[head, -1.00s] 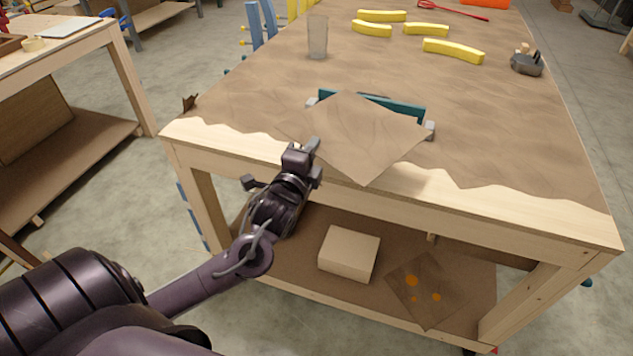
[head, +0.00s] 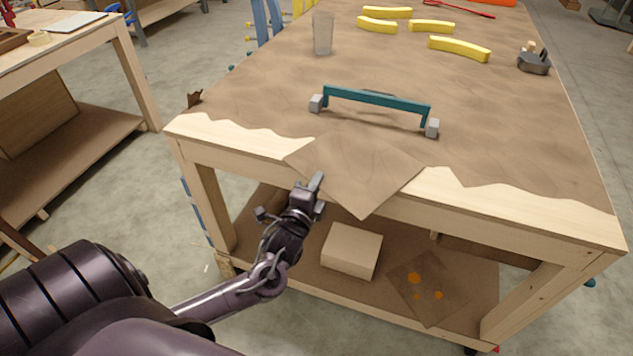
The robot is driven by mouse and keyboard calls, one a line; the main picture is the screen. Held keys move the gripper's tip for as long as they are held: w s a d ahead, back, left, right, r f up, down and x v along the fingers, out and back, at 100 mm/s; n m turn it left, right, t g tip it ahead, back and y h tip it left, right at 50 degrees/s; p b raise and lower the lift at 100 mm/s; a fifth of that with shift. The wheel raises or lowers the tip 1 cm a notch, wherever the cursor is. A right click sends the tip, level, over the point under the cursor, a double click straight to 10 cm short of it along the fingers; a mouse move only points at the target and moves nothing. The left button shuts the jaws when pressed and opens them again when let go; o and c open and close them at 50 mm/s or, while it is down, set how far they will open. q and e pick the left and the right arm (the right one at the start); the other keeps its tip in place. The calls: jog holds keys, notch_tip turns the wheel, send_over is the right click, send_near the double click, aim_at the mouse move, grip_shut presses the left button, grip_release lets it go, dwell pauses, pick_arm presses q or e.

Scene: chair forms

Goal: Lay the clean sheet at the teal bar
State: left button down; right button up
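The clean sheet (head: 360,175) is a plain brown square with no spots. It is at the front edge of the table, its near corner reaching out past the edge. My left gripper (head: 317,184) is at the sheet's near left edge and appears shut on it; the fingertips are small and partly merge with the sheet. The teal bar (head: 375,98) stands on grey end blocks on the tabletop, just beyond the sheet, and is uncovered. My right gripper is out of view.
The table (head: 545,213) has a brown covering with a wavy front edge. Several yellow curved pieces (head: 459,48), a clear glass (head: 322,34) and a dark grey tool (head: 534,62) stand farther back. The lower shelf holds a pale block (head: 352,251) and an orange-spotted sheet (head: 428,287).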

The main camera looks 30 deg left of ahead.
pick_arm(q)
jog(key=shift+f, duration=0.15)
jog(key=c, duration=1.7)
grip_release()
